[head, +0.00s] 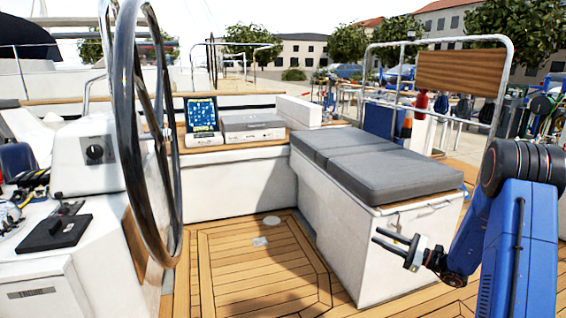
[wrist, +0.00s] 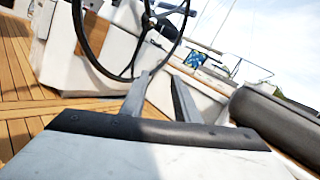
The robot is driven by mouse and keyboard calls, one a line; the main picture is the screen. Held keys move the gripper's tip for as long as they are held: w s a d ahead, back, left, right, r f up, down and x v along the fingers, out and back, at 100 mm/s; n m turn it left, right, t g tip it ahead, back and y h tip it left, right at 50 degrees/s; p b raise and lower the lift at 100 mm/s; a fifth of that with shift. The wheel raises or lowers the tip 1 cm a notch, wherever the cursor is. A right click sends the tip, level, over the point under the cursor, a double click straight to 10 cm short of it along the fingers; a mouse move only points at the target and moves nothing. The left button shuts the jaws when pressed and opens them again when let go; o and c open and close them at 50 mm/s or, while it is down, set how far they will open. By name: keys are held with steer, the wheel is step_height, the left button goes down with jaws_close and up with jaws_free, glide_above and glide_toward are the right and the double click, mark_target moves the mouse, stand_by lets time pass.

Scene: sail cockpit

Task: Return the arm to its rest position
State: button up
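My blue arm (head: 520,245) stands at the right edge of the head view, bent at a black joint. My gripper (head: 389,241) reaches left from it, in front of the white side of the cushioned bench (head: 400,170). Its two dark fingers are parallel with a gap between them, and nothing is between them. In the wrist view the fingers of my gripper (wrist: 160,98) also stand apart and empty, pointing towards the steering wheel (wrist: 98,68). I cannot tell whether the gripper touches the bench.
The large steering wheel (head: 128,130) stands at the left beside a white console (head: 85,155). The teak floor (head: 255,265) in the middle is clear. A rail with a wooden board (head: 462,70) rises behind the bench.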

steer(key=s+a+r+n+g+h, duration=0.25)
steer(key=s+a+n+g, duration=0.2)
steer(key=s, duration=0.35)
steer(key=s+a+r+n+g+h, duration=0.1)
steer(key=s+a+r+n+g, duration=0.25)
steer(key=s+a, duration=0.35)
steer(key=s+a+r+n+g+h, duration=0.1)
steer(key=s+a+r+n+g, duration=0.3)
steer(key=s, duration=0.5)
steer(key=s+d+n+t+h, duration=0.3)
steer(key=s+h, duration=0.3)
steer(key=s, duration=0.4)
steer(key=s+d+r+n+t+h, duration=0.1)
steer(key=s+d+n+t+h, duration=0.2)
steer(key=s, duration=0.7)
steer(key=shift+d+r+n+h, duration=0.3)
steer(key=shift+d+n+h, duration=0.95)
steer(key=shift+n+h, duration=0.25)
